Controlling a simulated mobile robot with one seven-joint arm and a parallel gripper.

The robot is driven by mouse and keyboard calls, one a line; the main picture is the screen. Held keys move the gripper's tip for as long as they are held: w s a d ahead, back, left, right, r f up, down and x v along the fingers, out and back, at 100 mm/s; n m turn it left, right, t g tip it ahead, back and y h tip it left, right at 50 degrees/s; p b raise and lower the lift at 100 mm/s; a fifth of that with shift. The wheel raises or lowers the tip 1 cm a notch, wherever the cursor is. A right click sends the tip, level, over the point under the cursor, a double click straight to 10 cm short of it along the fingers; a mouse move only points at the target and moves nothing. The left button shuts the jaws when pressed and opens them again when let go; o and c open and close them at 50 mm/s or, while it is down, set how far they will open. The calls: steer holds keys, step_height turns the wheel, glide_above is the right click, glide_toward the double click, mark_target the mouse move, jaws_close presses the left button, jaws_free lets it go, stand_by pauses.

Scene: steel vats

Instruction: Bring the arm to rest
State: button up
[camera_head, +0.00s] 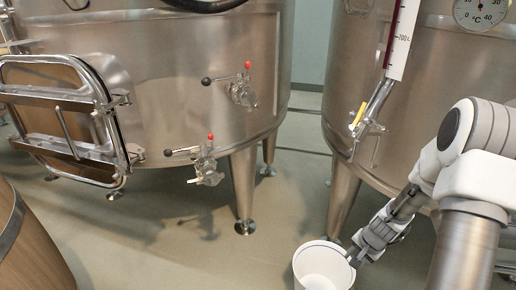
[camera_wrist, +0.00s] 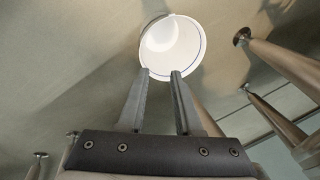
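A white bucket (camera_head: 322,268) is at the bottom of the head view, cut off by the frame edge. It also shows in the wrist view (camera_wrist: 172,48), just beyond my fingertips. My gripper (camera_head: 354,258) is at the bucket's right rim in the head view. In the wrist view my gripper (camera_wrist: 162,73) has its two fingers apart, with a gap between them, and the tips overlap the bucket's near edge. I cannot tell whether they touch it. My arm reaches down from the right side of the head view.
A steel vat (camera_head: 170,70) with an open hatch door (camera_head: 60,115) and red-knobbed valves (camera_head: 205,160) stands left. Another vat (camera_head: 440,60) with a level gauge (camera_head: 402,40) stands right, near my arm. A wooden barrel (camera_head: 30,245) is lower left. Floor between is clear.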

steer(key=s+a+r+n, duration=0.2)
steer(key=a+r, duration=0.1)
steer(key=r, duration=0.5)
steer(key=s+a+r+n+t, duration=0.15)
steer(key=a+r, duration=0.25)
steer(key=r, duration=0.4)
steer(key=s+a+r+n, duration=0.2)
steer(key=a+r+n, duration=0.1)
steer(key=r, duration=0.5)
steer(key=s+a+r+n+t, duration=0.1)
steer(key=s+a+r+n, duration=0.1)
steer(key=s+r, duration=0.45)
steer(key=s+a+r+n, duration=0.2)
steer(key=s+a+r, duration=0.15)
steer(key=s, duration=0.55)
step_height(320, 180, up, 24)
steer(key=d+p, duration=0.1)
steer(key=p, duration=2.2)
steer(key=shift+f+h+p, duration=0.15)
steer(key=shift+h+p, duration=0.15)
steer(key=shift+p, duration=0.1)
